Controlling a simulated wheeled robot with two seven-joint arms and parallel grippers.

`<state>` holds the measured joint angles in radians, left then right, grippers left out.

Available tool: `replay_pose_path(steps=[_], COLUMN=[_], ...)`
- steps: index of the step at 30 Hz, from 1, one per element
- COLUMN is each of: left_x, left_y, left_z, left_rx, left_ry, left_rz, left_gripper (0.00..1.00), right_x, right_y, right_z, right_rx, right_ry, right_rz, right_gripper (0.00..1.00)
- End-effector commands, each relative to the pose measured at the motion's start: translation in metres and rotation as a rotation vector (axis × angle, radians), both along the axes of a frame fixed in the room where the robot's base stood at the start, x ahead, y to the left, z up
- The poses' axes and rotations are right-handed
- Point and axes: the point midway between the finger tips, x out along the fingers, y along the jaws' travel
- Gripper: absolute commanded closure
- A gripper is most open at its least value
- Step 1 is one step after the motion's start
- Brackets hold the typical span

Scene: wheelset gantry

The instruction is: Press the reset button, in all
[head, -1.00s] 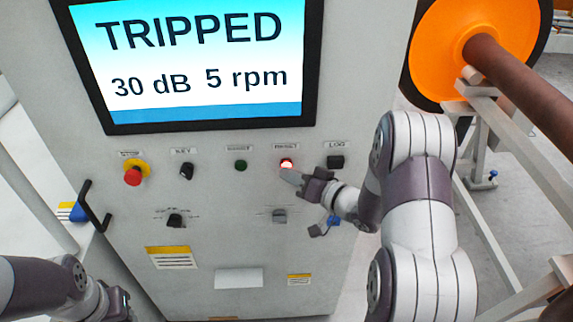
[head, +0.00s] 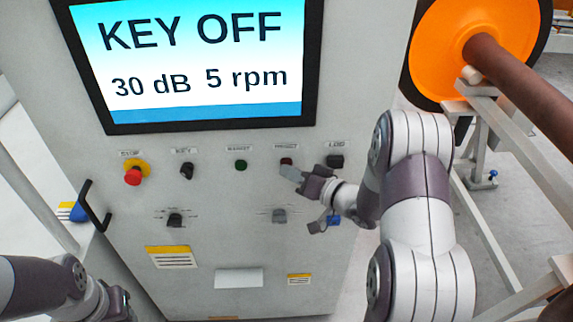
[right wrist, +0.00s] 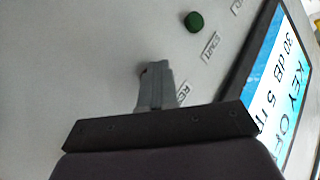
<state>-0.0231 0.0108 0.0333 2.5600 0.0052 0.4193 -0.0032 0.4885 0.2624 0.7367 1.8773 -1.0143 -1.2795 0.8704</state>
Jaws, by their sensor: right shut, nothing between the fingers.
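The reset button (head: 286,161) is a small dark red button on the cabinet panel, under a label. It is unlit now. My right gripper (head: 288,172) is shut and empty, its fingertips at the lower edge of the button; I cannot tell whether they touch it. In the right wrist view the shut fingers (right wrist: 156,85) point at the panel and hide the button. The screen (head: 195,62) reads "KEY OFF", "30 dB", "5 rpm". My left arm shows at the lower left, but its fingers are not in view.
A red stop button (head: 133,175) on yellow, a black key switch (head: 187,171), a green button (head: 241,166) and a black log knob (head: 335,161) share the row. Two lower knobs sit below. An orange wheel (head: 450,45) with a brown axle stands at the right.

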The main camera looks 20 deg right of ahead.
Motion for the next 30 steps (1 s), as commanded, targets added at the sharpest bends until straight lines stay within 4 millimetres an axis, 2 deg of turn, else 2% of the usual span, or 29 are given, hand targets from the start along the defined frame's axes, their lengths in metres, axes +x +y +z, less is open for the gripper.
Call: replay_pose_path(steps=[12, 22, 30], left_x=[0.0, 0.0, 0.0], left_y=[0.0, 0.0, 0.0], left_z=[0.005, 0.006, 0.012], left_rx=[0.0, 0.0, 0.0], left_ry=[0.0, 0.0, 0.0], left_rz=[0.0, 0.0, 0.0], left_gripper=[0.6, 0.6, 0.6], right_x=[-0.014, -0.017, -0.04], right_y=[0.004, 0.005, 0.013], right_z=[0.001, 0.0, 0.001], right_rx=[0.0, 0.0, 0.001], right_ry=[0.0, -0.001, 0.0], right_rz=[-0.001, -0.001, -0.002], right_gripper=[1.0, 1.0, 1.0])
